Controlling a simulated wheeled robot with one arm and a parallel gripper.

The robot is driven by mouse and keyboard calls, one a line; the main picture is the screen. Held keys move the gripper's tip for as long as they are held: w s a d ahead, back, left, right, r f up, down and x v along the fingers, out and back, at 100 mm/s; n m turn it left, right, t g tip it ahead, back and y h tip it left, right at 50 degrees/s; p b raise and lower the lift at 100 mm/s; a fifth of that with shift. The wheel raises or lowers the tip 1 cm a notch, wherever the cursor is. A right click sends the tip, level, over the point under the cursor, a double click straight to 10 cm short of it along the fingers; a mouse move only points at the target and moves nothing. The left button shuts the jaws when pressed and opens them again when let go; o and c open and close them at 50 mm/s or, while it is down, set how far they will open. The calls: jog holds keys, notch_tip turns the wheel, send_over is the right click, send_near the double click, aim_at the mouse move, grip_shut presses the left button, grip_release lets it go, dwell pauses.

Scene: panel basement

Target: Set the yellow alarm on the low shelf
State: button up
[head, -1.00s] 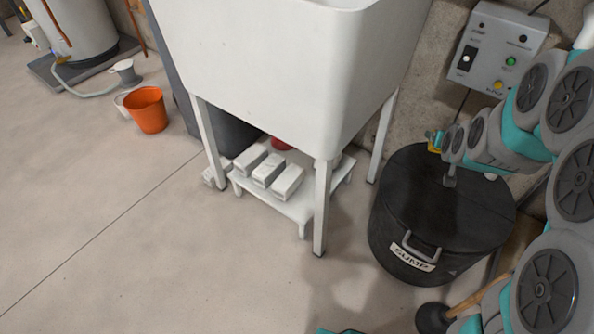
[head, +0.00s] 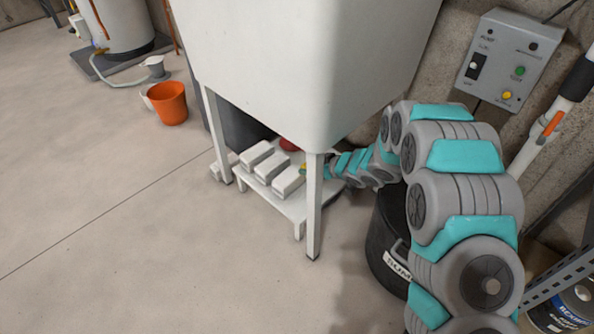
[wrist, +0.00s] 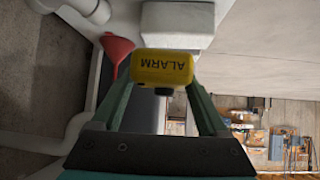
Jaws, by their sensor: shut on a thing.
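The yellow alarm (wrist: 165,67) is held between the two fingers of my gripper (wrist: 163,85) in the wrist view, with its ALARM lettering upside down in the picture. In the head view my arm reaches in under the white tub from the right, and a small bit of yellow (head: 304,167) shows at its end, beside the low white shelf (head: 293,208). Pale blocks (head: 271,167) stand in a row on that shelf. The tub leg and arm hide much of the gripper. I cannot tell whether the alarm touches the shelf.
The white tub (head: 290,70) hangs over the shelf, with a leg (head: 314,205) in front. A red funnel (wrist: 117,48) is close to the left finger in the wrist view. The black sump bin (head: 382,240) stands right of the shelf. Open floor lies to the left.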

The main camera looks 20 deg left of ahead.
aim_at(295, 192)
jog(key=shift+s+a+f+n+g, duration=0.15)
jog(key=shift+s+a+f+n, duration=0.1)
jog(key=shift+s+a+f, duration=0.3)
jog(key=shift+s+a+f+n+g, duration=0.15)
jog(key=shift+s+a+f+n, duration=0.15)
jog(key=shift+a+f, duration=0.3)
notch_tip(295, 192, down, 5)
jog(key=shift+s+f+b, duration=0.15)
jog(key=shift+f+b, duration=0.05)
jog(key=shift+b, duration=0.4)
jog(key=shift+f+b, duration=0.3)
jog(key=shift+f, duration=2)
jog(key=shift+f, duration=0.1)
jog(key=o, duration=1.5)
jog(key=shift+r, duration=0.2)
jog(key=p+v, duration=0.1)
jog(key=v, duration=1.1)
jog(key=shift+d+f, duration=0.15)
jog(key=shift+f, duration=0.05)
